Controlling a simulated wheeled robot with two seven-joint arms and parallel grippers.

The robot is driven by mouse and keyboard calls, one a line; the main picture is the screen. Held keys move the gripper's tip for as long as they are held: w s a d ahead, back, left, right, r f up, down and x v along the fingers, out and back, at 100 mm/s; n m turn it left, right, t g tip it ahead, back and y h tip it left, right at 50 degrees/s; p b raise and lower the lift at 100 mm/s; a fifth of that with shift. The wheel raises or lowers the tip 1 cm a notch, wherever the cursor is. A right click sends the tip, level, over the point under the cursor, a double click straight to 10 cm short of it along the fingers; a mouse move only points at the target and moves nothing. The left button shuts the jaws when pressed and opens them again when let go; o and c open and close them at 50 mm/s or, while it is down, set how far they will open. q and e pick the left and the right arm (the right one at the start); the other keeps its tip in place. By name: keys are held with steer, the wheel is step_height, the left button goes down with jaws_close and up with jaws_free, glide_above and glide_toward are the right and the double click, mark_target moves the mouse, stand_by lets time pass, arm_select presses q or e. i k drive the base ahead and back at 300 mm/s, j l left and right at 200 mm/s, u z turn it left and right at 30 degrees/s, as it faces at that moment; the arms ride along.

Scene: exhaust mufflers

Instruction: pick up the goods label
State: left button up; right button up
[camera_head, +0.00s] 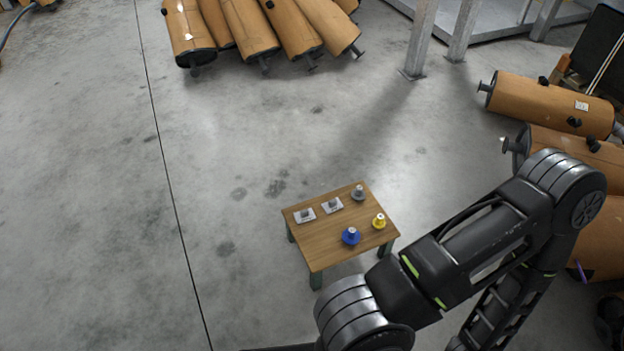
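A small wooden table (333,251) stands on the floor near the lower middle. Two white label-like pieces lie at its back left: one white piece (298,218) on the left, and another white piece (325,203) to its right. Each has a small grey part on top. I cannot tell for sure which is the goods label. A white label also shows on an orange muffler (541,102) at the right. My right arm crosses the lower right, in front of the table's right side; its gripper is not in view. My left gripper is not in view.
The table also holds a grey knob-like item (358,193), a yellow one (379,221) and a blue one (351,236). Several orange mufflers (248,28) lie at the back, more at the right. Grey metal posts (421,38) stand behind. Floor left of the table is clear.

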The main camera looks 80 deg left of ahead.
mark_target(330, 205)
steer(key=k+j, duration=0.1)
steer(key=j, duration=0.3)
steer(key=k+j, duration=0.15)
steer(key=j, duration=0.25)
steer(key=k+j, duration=0.1)
steer(key=j, duration=0.3)
steer(key=k+j, duration=0.15)
steer(key=j, duration=0.25)
steer(key=k+j, duration=0.1)
steer(key=j, duration=0.3)
steer(key=k+j, duration=0.15)
steer(key=j, duration=0.25)
steer(key=k+j, duration=0.1)
steer(key=j, duration=0.3)
